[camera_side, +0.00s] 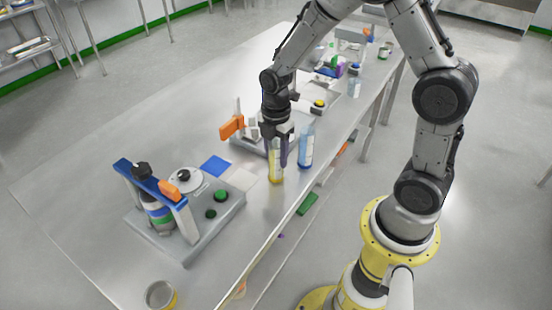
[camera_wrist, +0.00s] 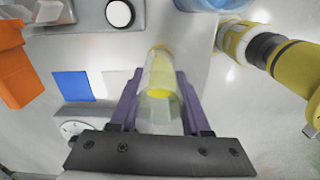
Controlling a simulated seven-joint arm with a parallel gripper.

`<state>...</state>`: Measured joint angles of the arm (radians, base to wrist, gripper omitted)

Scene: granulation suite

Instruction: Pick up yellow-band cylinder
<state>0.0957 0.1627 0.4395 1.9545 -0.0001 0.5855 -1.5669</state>
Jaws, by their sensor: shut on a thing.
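The yellow-band cylinder (camera_side: 275,163) is a clear, upright tube with yellow on it, near the table's front edge in the side view. In the wrist view the yellow-band cylinder (camera_wrist: 160,80) lies between the two purple fingers. My gripper (camera_side: 279,152) points down at it and is shut on it. The fingers also show in the wrist view (camera_wrist: 160,100), one along each side of the cylinder. In the side view the fingers partly hide its upper part. I cannot tell whether its base touches the table.
A blue-banded bottle (camera_side: 306,147) stands close to the right of my gripper. A device with an orange lever (camera_side: 231,127) is behind. A blue-framed device (camera_side: 150,180) with green buttons stands left. Blue and white squares (camera_side: 215,166) lie between. An open cup (camera_side: 160,295) is at front left.

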